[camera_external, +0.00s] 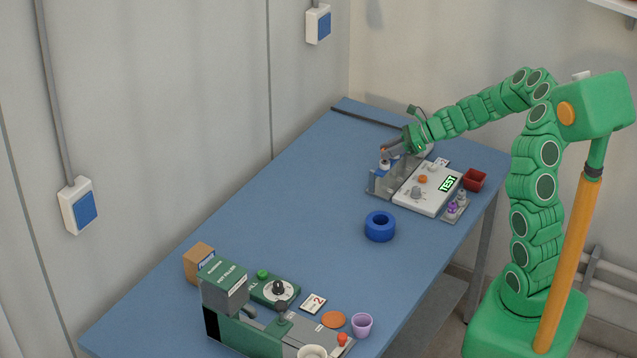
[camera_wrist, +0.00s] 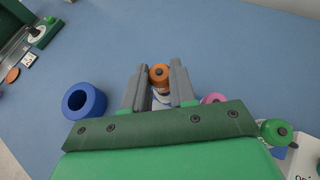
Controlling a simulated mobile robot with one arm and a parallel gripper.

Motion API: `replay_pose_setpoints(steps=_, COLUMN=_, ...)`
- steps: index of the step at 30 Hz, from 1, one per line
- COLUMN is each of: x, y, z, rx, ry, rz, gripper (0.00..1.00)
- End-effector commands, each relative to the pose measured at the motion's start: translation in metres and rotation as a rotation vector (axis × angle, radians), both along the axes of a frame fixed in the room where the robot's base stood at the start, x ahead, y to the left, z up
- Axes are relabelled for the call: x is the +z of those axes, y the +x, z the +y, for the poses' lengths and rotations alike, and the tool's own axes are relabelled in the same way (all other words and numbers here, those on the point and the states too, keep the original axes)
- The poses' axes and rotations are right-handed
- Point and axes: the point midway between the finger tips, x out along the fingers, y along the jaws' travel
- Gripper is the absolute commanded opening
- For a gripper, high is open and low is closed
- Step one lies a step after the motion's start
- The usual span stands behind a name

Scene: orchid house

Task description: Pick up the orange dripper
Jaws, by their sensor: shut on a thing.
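The orange dripper (camera_wrist: 159,75) is between the two grey fingers of my gripper (camera_wrist: 158,68) in the wrist view, with its round orange top showing. My gripper is shut on it. In the external view my gripper (camera_external: 389,150) is over the grey rack (camera_external: 378,190) at the far end of the table; the dripper is too small there to make out clearly. A pink top (camera_wrist: 213,98) and a green top (camera_wrist: 277,132) show beside my gripper in the wrist view, partly hidden by its green body.
A white panel (camera_external: 412,199) with knobs and a TEST display stands right of the rack, with a red box (camera_external: 474,180) beyond. A blue ring (camera_external: 380,227) lies in front. A pot-filling machine (camera_external: 228,322) and a purple cup (camera_external: 362,325) are at the near end. The table's middle is clear.

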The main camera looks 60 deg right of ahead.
Motion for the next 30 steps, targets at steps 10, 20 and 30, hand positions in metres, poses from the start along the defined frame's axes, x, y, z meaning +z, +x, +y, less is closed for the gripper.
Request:
replay_pose_setpoints(steps=10, x=0.048, y=-0.027, z=0.01, rx=0.0, ry=-0.002, rz=-0.003, gripper=0.0)
replay_pose_setpoints(steps=20, x=0.085, y=-0.069, z=0.027, rx=-0.002, ry=-0.003, rz=-0.002, gripper=0.0)
replay_pose_setpoints(steps=30, x=0.104, y=-0.113, z=0.044, rx=-0.003, ry=-0.004, rz=0.0, gripper=0.0)
